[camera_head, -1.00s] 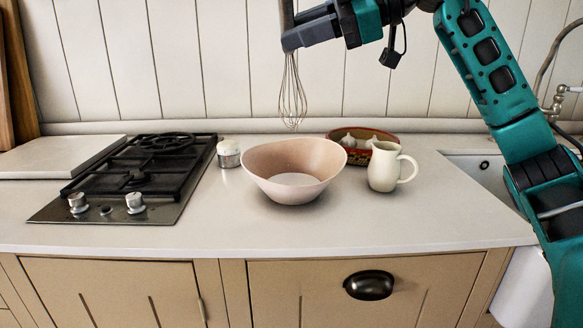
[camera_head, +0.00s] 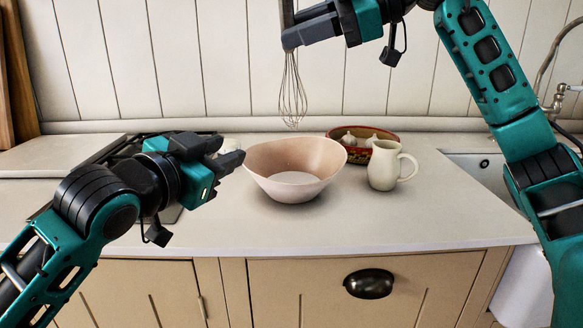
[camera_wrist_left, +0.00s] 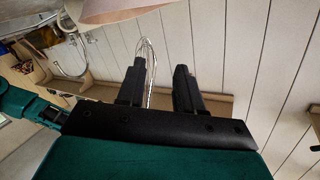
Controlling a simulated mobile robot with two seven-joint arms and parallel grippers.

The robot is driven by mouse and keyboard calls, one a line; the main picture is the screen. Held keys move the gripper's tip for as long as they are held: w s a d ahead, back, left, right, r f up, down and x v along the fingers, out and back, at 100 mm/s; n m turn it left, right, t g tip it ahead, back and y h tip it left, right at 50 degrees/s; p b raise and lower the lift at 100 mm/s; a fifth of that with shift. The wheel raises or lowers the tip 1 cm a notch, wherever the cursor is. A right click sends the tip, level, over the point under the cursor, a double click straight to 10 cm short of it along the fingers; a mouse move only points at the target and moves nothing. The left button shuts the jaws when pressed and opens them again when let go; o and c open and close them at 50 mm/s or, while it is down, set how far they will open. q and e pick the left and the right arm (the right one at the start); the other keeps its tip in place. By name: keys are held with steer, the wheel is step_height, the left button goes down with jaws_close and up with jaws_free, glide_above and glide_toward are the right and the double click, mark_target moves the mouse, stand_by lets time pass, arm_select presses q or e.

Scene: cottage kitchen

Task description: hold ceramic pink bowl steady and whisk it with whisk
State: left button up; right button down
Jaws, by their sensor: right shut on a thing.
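The pink ceramic bowl (camera_head: 296,192) stands upright on the counter, looking empty; part of it shows at the top of the left wrist view (camera_wrist_left: 108,10). My left gripper (camera_head: 230,152) is open and empty just left of the bowl's rim. In the left wrist view its two fingers (camera_wrist_left: 158,82) are apart with nothing between them; I cannot tell whether a tip touches the bowl. My right gripper (camera_head: 290,36) is shut on the whisk, whose wire whisk head (camera_head: 292,95) hangs down above and behind the bowl, clear of it. The top of the handle is cut off.
A cream jug (camera_head: 383,168) stands right of the bowl, and a red-brown dish (camera_head: 358,150) with garlic behind it. Counter in front of the bowl is clear.

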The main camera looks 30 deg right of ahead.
arm_select(q)
steer(key=s+d+m+g+y, duration=0.1)
steer(key=s+d+m+g, duration=0.3)
steer(key=s+d, duration=0.3)
steer(key=x, duration=0.8)
steer(key=s+f+x, duration=0.1)
steer(key=x, duration=0.3)
steer(key=shift+d+f, duration=0.2)
steer(key=shift+d, duration=0.05)
steer(key=shift+c, duration=0.5)
jaws_close()
stand_by(0.7)
